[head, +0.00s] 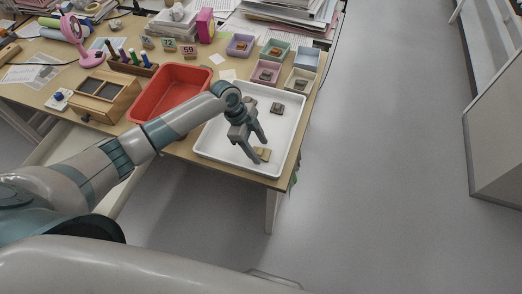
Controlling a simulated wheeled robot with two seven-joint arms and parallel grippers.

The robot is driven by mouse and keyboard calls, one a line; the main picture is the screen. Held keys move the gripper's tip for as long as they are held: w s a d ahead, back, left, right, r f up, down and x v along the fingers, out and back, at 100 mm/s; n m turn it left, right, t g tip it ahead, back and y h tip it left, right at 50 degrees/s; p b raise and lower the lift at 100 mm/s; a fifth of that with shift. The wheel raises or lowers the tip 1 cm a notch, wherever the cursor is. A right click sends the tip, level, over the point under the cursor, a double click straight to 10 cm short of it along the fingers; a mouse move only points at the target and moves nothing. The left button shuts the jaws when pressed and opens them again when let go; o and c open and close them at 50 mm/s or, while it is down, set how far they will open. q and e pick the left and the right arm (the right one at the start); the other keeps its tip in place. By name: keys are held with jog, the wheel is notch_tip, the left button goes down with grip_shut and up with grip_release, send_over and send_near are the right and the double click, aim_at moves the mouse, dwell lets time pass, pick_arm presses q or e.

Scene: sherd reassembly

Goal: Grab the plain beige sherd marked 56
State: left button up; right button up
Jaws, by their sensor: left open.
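A small beige sherd (265,154) lies in the white tray (221,154) near its front edge. Any number on it is too small to read. My left gripper (260,151) reaches down over the tray from the left. Its fingers are apart, with the tips beside the beige sherd; one finger partly covers it. I cannot tell whether the fingers touch it. A dark grey-brown sherd (277,108) lies farther back in the same tray. My right gripper is not in view.
A red bin (171,88) stands left of the tray. Small boxes, pink (265,73), grey-green (299,81), green (274,51), purple (240,44) and blue (306,58), stand behind it. A wooden box (104,95) is farther left. The table ends just right of the tray.

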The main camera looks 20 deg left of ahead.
aim_at(259, 152)
pick_arm(q)
jog(key=shift+f, duration=0.3)
jog(key=c, duration=1.1)
jog(key=shift+r, duration=0.1)
jog(key=shift+w+r+b, duration=0.1)
jog(key=shift+r+b, duration=0.25)
jog(key=shift+r, duration=0.15)
jog(key=r, duration=0.2)
jog(key=s+r+b, duration=0.1)
jog(key=shift+d+r, duration=0.1)
jog(key=shift+d, duration=0.15)
jog(key=s+d+r+b, duration=0.2)
jog(key=s+d+r, duration=0.3)
jog(key=s, duration=0.4)
jog(key=shift+s+r, duration=0.25)
jog(key=shift+r, duration=0.6)
